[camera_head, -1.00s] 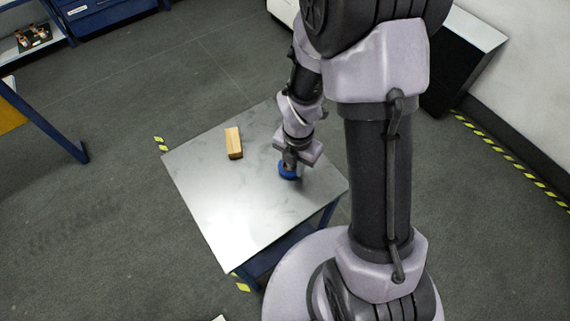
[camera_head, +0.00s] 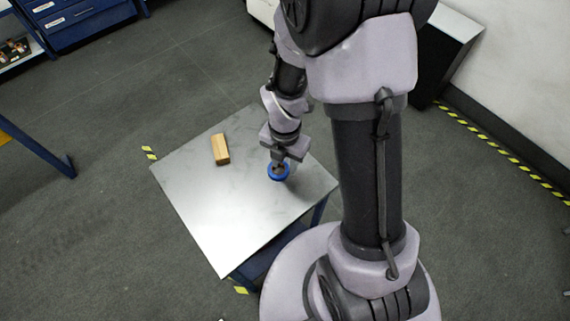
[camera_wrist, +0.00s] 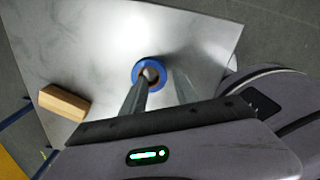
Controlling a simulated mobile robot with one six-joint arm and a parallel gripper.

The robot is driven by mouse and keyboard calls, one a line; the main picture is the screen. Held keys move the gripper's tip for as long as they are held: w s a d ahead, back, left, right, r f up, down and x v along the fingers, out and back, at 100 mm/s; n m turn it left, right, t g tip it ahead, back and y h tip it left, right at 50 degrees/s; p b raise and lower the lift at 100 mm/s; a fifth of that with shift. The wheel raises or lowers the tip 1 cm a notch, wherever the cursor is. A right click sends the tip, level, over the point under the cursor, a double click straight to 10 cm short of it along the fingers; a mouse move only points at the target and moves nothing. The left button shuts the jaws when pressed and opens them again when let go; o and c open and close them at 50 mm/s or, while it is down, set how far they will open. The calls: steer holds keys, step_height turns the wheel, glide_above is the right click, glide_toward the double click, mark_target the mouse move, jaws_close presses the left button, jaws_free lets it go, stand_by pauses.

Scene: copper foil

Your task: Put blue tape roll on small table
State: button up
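The blue tape roll (camera_head: 278,171) lies flat on the small metal-topped table (camera_head: 220,215), right of the table's middle. It also shows in the wrist view (camera_wrist: 138,83), as a blue ring with one finger's tip over or in its hole. My gripper (camera_head: 281,163) is just above the roll, pointing down. In the wrist view my gripper's fingers (camera_wrist: 164,80) stand apart, the other finger to the right of the ring with a gap. The gripper looks open. Whether the first finger touches the roll's inside is not clear.
A wooden block (camera_head: 220,149) lies on the same table, left of the roll; it also shows in the wrist view (camera_wrist: 63,103). The table's front part is bare. Blue drawers (camera_head: 80,20) stand at the back left, and a black cabinet (camera_head: 435,60) at the back right.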

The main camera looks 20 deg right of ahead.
step_height(320, 180, up, 10)
steer(key=p, duration=0.3)
step_height(320, 180, up, 8)
steer(key=m+t, duration=0.2)
steer(key=m, duration=0.6)
glide_above(285, 171)
steer(key=a, duration=0.1)
steer(key=s+a+r+m+t+y, duration=0.1)
steer(key=s+r+m, duration=0.4)
steer(key=m, duration=0.6)
steer(key=s+a+r+m+t+y, duration=0.1)
steer(key=s+a+r+m+t, duration=0.1)
steer(key=s+r+m, duration=0.4)
steer(key=a+r+m, duration=0.1)
steer(key=m, duration=0.4)
steer(key=shift+a+r+m+t, duration=0.15)
steer(key=shift+r+m+t, duration=0.15)
steer(key=shift+r+t, duration=0.1)
steer(key=shift+s+f, duration=0.1)
steer(key=shift+a, duration=0.1)
